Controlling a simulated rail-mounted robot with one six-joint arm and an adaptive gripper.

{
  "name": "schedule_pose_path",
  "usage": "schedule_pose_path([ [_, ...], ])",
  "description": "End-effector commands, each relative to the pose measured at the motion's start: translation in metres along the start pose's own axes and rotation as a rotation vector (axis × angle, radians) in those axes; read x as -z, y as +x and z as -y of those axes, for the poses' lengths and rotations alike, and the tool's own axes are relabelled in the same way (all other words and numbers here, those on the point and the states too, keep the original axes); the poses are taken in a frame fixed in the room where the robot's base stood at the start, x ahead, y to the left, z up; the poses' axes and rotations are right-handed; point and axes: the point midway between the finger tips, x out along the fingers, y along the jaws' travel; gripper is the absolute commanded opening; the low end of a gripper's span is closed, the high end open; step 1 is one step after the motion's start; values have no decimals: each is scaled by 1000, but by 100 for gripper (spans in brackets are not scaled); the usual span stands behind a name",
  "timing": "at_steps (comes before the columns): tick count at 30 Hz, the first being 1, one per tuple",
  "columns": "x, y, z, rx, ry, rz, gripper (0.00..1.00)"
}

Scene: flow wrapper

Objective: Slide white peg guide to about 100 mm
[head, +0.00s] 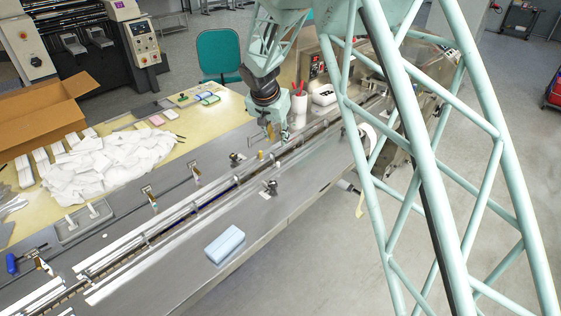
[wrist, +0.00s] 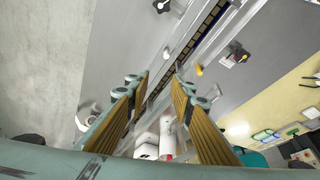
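A small white peg (wrist: 166,53) stands by the rails in the wrist view, just beyond my fingertips; I take it for the white peg guide. A yellow-tipped peg (wrist: 199,69) stands near it on the other rail side and also shows in the head view (head: 261,155). My gripper (wrist: 158,76) is open, its two fingers well apart with nothing visible between the tips. In the head view my gripper (head: 278,134) points down over the far part of the rails. The tips appear apart from both pegs. I cannot read any scale.
Black clamp knobs stand on either side of the rails (head: 236,157) (head: 270,187). A blue-white pack (head: 225,244) lies on the steel top. A white holder with red items (head: 299,103) stands beyond my gripper. White packets (head: 100,160) are piled on the left table.

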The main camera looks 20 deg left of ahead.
Motion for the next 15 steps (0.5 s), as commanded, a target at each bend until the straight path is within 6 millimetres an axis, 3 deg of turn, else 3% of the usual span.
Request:
schedule_pose_path([
  [6, -22, 20, 18, -10, -29, 11, 22],
  [15, -25, 22, 20, -12, -33, 12, 22],
])
